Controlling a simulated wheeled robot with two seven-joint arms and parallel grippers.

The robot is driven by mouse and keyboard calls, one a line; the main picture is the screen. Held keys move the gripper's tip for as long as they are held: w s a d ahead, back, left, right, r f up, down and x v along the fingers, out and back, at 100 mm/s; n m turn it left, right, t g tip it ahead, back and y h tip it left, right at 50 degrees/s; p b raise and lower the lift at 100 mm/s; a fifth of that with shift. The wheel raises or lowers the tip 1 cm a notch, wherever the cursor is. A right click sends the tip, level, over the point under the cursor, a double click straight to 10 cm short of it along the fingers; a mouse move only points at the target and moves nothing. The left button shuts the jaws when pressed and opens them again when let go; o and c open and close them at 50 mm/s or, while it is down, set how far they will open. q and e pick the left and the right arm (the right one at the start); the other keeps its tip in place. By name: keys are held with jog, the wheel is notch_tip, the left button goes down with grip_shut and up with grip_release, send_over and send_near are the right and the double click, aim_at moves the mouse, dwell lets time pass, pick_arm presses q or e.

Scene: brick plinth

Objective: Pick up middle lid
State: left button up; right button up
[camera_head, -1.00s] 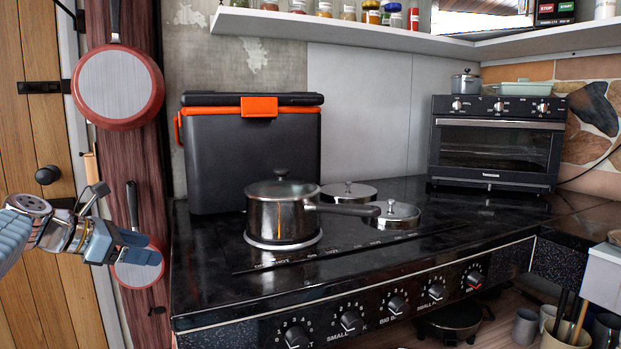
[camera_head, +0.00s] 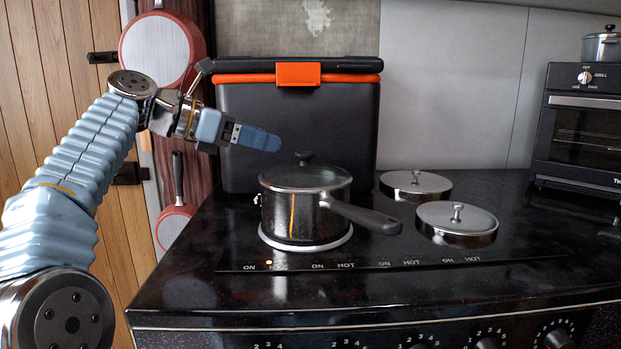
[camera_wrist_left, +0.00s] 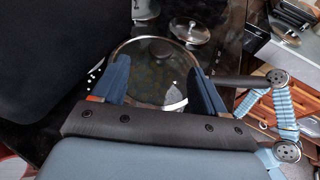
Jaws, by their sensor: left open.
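My left gripper (camera_head: 258,137) is open and empty, above and behind the pot's left side. The steel pot (camera_head: 290,215) stands on the left front burner with a glass lid (camera_head: 330,178) and black knob on it. In the left wrist view the glass lid (camera_wrist_left: 150,75) lies beyond and between the spread fingers (camera_wrist_left: 159,66), apart from them. Of the three lids, the middle one from left to right is a flat round metal lid (camera_head: 400,182) on the stove behind the pot. A similar metal lid (camera_head: 440,222) lies farther right and nearer.
A dark cool box (camera_head: 300,130) with an orange latch stands behind the pot. The pot handle (camera_head: 360,215) points right. A toaster oven (camera_head: 580,140) stands at the right. The stove's front strip is clear. Red pans (camera_head: 160,50) hang at the left.

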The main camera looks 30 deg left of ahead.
aim_at(297, 152)
pick_arm(q)
jog(key=shift+x, duration=1.1)
jog(key=x, duration=0.2)
jog(key=b+x, duration=0.1)
jog(key=x, duration=0.2)
jog(key=shift+d+f, duration=0.1)
jog(key=shift+f, duration=0.3)
jog(key=c, duration=1.3)
